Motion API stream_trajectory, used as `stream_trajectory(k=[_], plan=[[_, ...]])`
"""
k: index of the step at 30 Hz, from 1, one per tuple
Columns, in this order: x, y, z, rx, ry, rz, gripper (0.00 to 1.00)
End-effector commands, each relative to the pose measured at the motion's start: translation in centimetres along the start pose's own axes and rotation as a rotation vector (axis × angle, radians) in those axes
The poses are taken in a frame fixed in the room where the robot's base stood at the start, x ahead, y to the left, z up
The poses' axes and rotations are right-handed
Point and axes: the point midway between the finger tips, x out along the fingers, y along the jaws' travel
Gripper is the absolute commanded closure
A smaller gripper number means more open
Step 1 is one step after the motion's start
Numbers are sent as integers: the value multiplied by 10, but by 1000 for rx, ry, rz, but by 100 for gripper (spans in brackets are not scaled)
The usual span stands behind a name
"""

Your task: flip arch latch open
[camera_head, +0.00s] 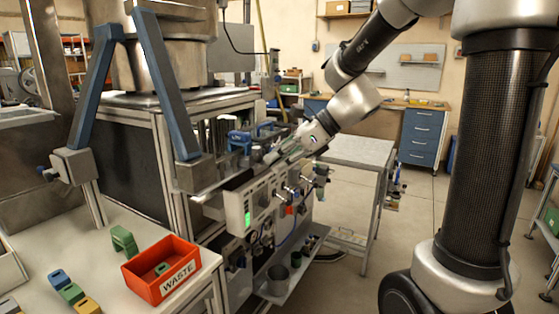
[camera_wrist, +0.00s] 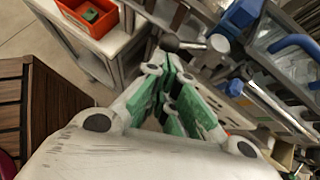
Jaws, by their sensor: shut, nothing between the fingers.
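My gripper (camera_head: 272,157) reaches in from the right to the top of the machine's front ledge, beside small blue arch-shaped parts (camera_head: 239,141). In the wrist view my gripper (camera_wrist: 168,85) shows green fingers shut with nothing between them. I cannot tell for certain which part is the arch latch.
A large blue arched frame (camera_head: 152,45) stands over the machine at left. A red WASTE bin (camera_head: 174,283) holding a green block and a green arch piece (camera_head: 124,240) are on the front table. A grey-topped table (camera_head: 358,151) stands behind. The floor at right is largely clear.

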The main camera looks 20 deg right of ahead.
Motion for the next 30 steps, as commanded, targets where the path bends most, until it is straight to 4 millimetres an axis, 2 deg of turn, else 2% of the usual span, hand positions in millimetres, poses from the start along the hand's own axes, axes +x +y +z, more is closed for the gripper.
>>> stream_trajectory(k=[4,12,30], plan=[[4,6,4,43,-1,-53,100],[12,14,10,41,0,-50,100],[16,17,13,42,0,-50,100]])
